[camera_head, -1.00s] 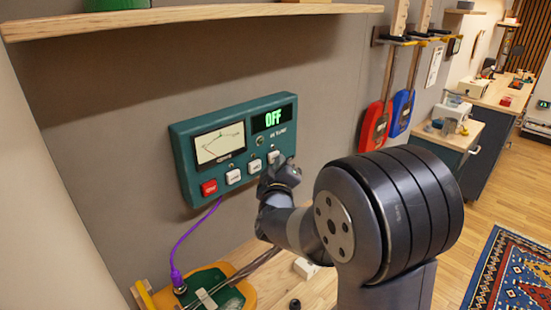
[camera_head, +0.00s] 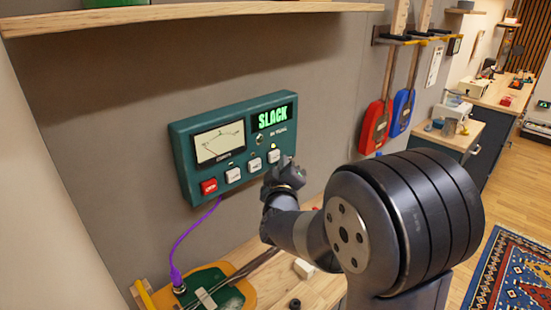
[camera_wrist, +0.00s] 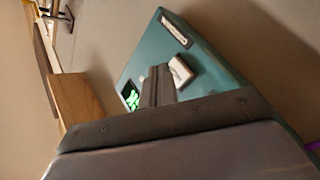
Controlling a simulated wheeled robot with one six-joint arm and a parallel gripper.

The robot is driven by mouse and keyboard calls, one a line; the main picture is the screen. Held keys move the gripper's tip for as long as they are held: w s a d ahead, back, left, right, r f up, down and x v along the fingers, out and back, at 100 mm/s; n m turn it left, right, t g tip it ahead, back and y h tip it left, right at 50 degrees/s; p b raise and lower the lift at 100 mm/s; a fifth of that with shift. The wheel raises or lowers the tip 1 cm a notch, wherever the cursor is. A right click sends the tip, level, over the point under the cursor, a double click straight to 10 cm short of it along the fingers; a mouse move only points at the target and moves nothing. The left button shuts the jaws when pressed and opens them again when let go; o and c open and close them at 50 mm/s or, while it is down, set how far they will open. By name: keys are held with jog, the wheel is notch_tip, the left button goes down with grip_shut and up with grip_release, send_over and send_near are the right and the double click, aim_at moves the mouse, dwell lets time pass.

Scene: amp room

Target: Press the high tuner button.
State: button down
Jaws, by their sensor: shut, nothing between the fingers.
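The tuner (camera_head: 232,120) is a teal box on the wall with a needle meter, a display and a row of buttons. The display (camera_head: 272,117) reads SLACK in green. The row has a red button (camera_head: 209,187) at the left, then white buttons; the rightmost white button (camera_head: 274,156) appears to be the high one, its label too small to read. My gripper (camera_head: 276,178) is just below and in front of that button; contact cannot be told. In the wrist view, my shut fingers (camera_wrist: 158,84) reach in front of the tuner (camera_wrist: 200,62), beside a white button (camera_wrist: 181,72).
A purple cable (camera_head: 188,238) runs from the tuner down to a green and orange instrument (camera_head: 208,291) on the wooden bench. A wooden shelf (camera_head: 190,16) hangs above. Red (camera_head: 375,125) and blue (camera_head: 401,112) instruments hang at the right. A small white block (camera_head: 304,268) lies on the bench.

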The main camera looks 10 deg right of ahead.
jog(key=shift+s+d+b, duration=0.35)
jog(key=shift+s+d, duration=0.35)
jog(key=shift+s, duration=0.35)
jog(key=shift+s+d+b, duration=0.35)
jog(key=shift+s+d, duration=0.35)
jog(key=shift+s, duration=0.3)
jog(key=shift+w+a, duration=0.1)
jog(key=shift+w, duration=0.05)
jog(key=s+d, duration=0.2)
jog(key=s, duration=0.1)
jog(key=shift+s+d, duration=0.15)
jog(key=shift+s, duration=0.15)
jog(key=shift+w, duration=0.1)
